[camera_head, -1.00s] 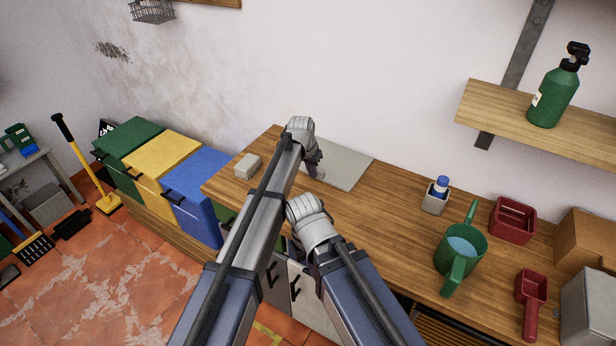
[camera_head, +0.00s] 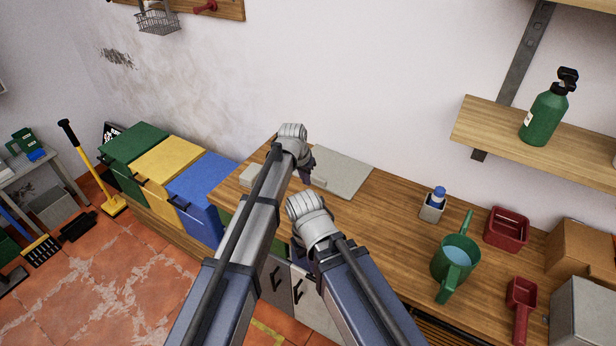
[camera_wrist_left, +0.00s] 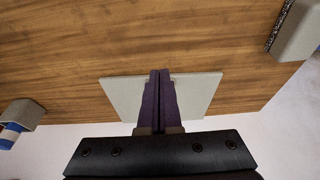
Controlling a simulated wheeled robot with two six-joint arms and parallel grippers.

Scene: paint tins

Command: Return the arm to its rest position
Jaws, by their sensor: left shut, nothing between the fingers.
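My left arm comes in from the bottom of the head view and reaches over the wooden workbench (camera_head: 385,215). Its gripper (camera_head: 308,167) shows small and dark beyond the wrist, near a flat grey plate (camera_head: 345,172). In the left wrist view the two dark fingers (camera_wrist_left: 160,75) are pressed together with nothing between them. There they overlap the grey plate (camera_wrist_left: 200,92) in the picture; the height above it is hard to judge. My right arm also shows in the head view, bent beside the left one, but its fingers are hidden.
A pale block (camera_head: 249,176) lies left of my left arm. A green jug (camera_head: 450,270), a small grey holder with a blue-capped bottle (camera_head: 431,209), a red tray (camera_head: 507,229) and a red scoop (camera_head: 520,300) stand to the right. Coloured bins (camera_head: 165,165) line the wall at left.

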